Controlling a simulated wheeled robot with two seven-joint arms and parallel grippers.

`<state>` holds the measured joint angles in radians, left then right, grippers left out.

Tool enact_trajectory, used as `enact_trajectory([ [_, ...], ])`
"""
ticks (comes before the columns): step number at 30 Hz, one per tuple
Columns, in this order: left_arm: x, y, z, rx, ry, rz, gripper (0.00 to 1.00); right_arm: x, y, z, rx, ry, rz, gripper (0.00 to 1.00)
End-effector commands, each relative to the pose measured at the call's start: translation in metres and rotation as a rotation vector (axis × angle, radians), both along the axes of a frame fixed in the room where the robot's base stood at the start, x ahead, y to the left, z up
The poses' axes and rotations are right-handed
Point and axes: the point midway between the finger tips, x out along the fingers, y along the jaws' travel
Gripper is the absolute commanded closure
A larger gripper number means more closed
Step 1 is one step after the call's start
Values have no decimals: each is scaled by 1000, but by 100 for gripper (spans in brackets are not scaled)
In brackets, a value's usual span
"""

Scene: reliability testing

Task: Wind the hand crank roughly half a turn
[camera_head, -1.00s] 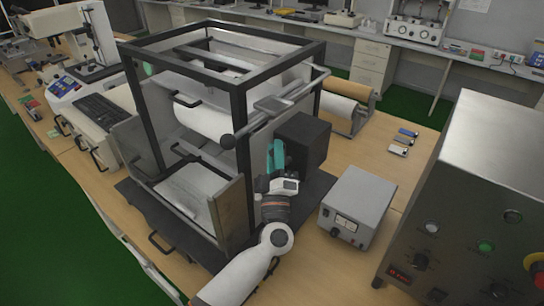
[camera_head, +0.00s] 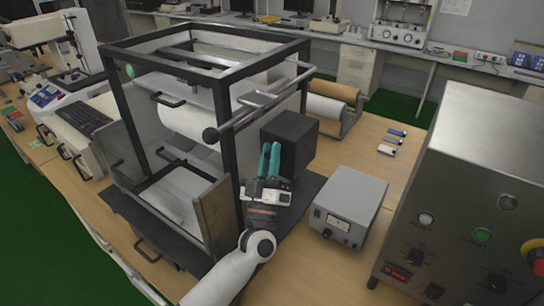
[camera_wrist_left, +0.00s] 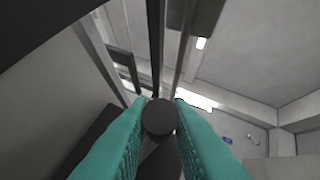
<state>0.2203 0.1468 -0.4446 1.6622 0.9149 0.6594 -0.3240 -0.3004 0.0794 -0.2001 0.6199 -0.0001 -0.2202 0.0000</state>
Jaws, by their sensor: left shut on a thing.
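A black-framed machine (camera_head: 236,110) with white rollers stands on the bench. A black box (camera_head: 297,138) is fixed at its right side. My left gripper (camera_head: 269,150), with teal fingers, reaches up in front of this box. In the left wrist view the fingers (camera_wrist_left: 160,120) are shut on a dark round crank handle (camera_wrist_left: 159,116), seen end-on between the pads. In the head view the handle cannot be told apart from the dark box behind the fingers, and the crank arm is hidden. My right gripper is in neither view.
A grey meter box (camera_head: 349,205) stands right of my left arm. A steel control cabinet (camera_head: 470,160) fills the right side.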

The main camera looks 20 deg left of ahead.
Motion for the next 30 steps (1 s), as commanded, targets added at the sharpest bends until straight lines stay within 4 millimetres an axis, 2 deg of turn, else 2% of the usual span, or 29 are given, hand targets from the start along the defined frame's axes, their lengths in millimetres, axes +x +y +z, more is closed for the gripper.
enact_trajectory([
  [1,1,4,-10,2,19,6,100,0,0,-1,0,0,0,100],
  [5,1,4,-10,1,19,7,100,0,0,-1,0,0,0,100],
  [6,1,4,-10,1,19,7,77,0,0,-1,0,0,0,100],
  [9,1,4,-9,1,17,7,61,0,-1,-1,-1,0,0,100],
  [24,0,2,-5,0,8,4,60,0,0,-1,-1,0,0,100],
  [30,-16,1,-22,-2,11,3,60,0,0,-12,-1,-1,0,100],
])
